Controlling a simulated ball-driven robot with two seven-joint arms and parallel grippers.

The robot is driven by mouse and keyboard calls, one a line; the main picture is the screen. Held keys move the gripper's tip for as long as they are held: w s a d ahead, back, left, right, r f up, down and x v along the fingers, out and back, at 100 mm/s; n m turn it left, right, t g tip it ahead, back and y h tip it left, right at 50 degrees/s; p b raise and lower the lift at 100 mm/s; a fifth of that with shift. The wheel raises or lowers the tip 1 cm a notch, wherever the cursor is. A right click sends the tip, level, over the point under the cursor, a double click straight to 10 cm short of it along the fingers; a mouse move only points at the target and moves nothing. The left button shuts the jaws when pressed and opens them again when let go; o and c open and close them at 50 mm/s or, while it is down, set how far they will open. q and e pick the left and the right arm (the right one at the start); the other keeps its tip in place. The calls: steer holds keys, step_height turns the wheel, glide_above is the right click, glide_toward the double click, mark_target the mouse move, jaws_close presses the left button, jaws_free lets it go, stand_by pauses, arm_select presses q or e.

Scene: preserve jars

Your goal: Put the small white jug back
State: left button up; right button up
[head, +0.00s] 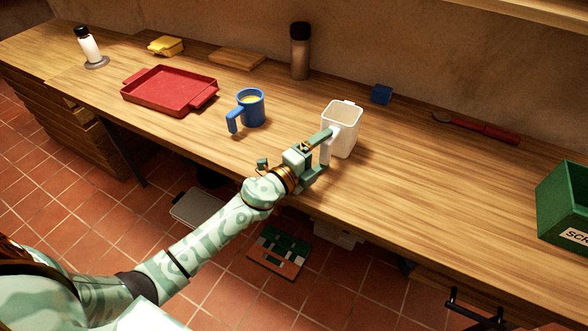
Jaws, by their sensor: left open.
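The small white jug (345,127) stands upright on the wooden bench near its front edge, right of the blue mug. Its handle (326,148) faces my left gripper. My left gripper (327,152) is open, with one finger on the far side of the handle and the other on the near side. I cannot tell whether either finger touches it. My right gripper does not show.
A blue mug (251,107) with a pale yellowish content stands left of the jug. A red tray (168,91), a dark-capped bottle (300,52), a small blue block (381,94), a red-handled tool (487,131) and a green bin (565,200) are also on the bench (430,190). The bench right of the jug is clear.

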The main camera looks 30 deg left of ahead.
arm_select(q)
steer(key=v, duration=1.5)
steer(key=shift+s+f, duration=0.2)
steer(key=shift+s, duration=0.05)
steer(key=s+a+f+n+g+y, duration=0.15)
steer(key=s+f+n, duration=0.3)
steer(key=f, duration=0.55)
steer(key=s+a+f+n+g+y, duration=0.1)
steer(key=s+f+n+g+y, duration=0.3)
steer(key=f, duration=0.7)
steer(key=s+a+f+n+g, duration=0.1)
steer(key=s+f+n+g, duration=0.15)
steer(key=s+f, duration=0.55)
steer(key=s+f+n+g, duration=0.2)
steer(key=s+f, duration=0.3)
steer(key=s, duration=0.5)
steer(key=s+d+f+n+g, duration=0.1)
steer(key=s+f+n+g, duration=0.2)
steer(key=s, duration=0.8)
steer(key=s+d+f+n+g, duration=0.1)
steer(key=s+f+n+g, duration=0.1)
steer(key=s+f+g, duration=0.2)
steer(key=s+f, duration=0.3)
steer(key=s, duration=0.4)
steer(key=shift+g+y, duration=0.3)
steer(key=shift+y, duration=0.05)
